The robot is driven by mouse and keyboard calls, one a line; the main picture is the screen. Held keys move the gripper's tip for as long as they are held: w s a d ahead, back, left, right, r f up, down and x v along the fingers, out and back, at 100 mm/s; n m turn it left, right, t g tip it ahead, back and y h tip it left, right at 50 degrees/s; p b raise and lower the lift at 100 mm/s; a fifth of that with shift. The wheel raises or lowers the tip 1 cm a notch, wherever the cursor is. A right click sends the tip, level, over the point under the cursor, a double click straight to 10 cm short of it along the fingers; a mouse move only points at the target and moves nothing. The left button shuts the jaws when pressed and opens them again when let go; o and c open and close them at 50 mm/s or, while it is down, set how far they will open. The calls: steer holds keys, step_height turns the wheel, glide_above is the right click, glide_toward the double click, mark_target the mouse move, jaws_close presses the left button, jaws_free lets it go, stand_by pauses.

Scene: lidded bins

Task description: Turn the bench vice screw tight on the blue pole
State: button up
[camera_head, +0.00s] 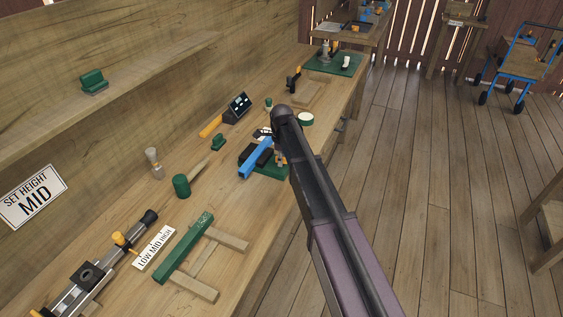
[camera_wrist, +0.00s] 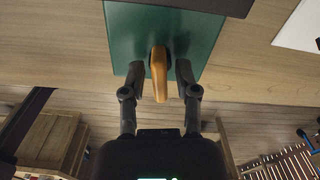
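The blue pole (camera_head: 257,159) lies slanted across the bench vice, which has a green base (camera_head: 270,171) and a dark body, near the front edge of the workbench. My arm covers part of the vice in the head view. In the wrist view an orange screw handle (camera_wrist: 159,84) stands out in front of the green base (camera_wrist: 122,30). My gripper (camera_wrist: 160,67) is open, with one finger on each side of the handle and a small gap showing on both sides. The blue pole is not visible in the wrist view.
A green cylinder (camera_head: 181,186), an orange-handled tool (camera_head: 212,126) and a green-topped wooden frame (camera_head: 185,248) lie on the bench. A grey rail device (camera_head: 92,272) is at lower left. A round green-and-white item (camera_head: 305,119) is beyond my arm.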

jaws_close()
steer(key=shift+m, duration=2.1)
steer(key=shift+s, duration=0.1)
steer(key=shift+m, duration=2)
